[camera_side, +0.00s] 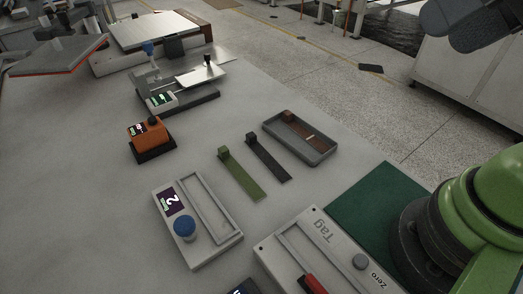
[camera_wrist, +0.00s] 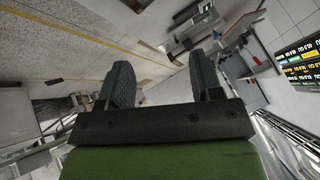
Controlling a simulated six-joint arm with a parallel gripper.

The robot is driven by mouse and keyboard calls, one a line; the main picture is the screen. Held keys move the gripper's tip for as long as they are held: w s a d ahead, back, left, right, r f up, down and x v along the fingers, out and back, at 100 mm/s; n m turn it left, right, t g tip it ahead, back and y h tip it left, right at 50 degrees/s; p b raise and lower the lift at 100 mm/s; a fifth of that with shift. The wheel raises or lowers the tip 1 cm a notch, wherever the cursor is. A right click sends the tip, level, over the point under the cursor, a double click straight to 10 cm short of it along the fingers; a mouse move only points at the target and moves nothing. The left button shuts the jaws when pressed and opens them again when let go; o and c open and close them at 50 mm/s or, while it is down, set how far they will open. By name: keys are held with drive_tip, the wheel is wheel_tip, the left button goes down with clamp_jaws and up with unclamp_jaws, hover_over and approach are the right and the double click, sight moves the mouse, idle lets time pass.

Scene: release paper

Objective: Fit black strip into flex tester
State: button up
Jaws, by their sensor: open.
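The black strip (camera_side: 268,160) lies flat on the table in the side view, with a raised block at its far end. A similar green strip (camera_side: 242,175) lies to its left. No label names the flex tester. A grey device (camera_side: 218,240) with a blue knob, a display reading 2 and a long slot stands in front of the strips. A larger device (camera_side: 283,262) marked Tag and Zero has a slot with a red part. My gripper (camera_side: 467,24) is at the top right, far from the strips. In the wrist view it (camera_wrist: 162,84) is open and empty.
A grey tray (camera_side: 325,153) holding a brown strip is right of the black strip. An orange meter (camera_side: 150,138) and a bench instrument (camera_side: 185,95) stand farther back. A dark green mat (camera_side: 365,203) lies at the right. The table left of the devices is mostly clear.

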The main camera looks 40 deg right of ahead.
drive_tip(key=w+n, duration=0.1)
drive_tip(key=m+g+h, duration=0.2)
drive_tip(key=m+g, duration=0.5)
drive_tip(key=m, duration=2.7)
hover_over(266, 157)
wheel_tip(266, 157, down, 24)
drive_tip(key=shift+r, duration=0.2)
wheel_tip(266, 157, down, 8)
drive_tip(key=shift+r, duration=0.1)
drive_tip(key=c, duration=1)
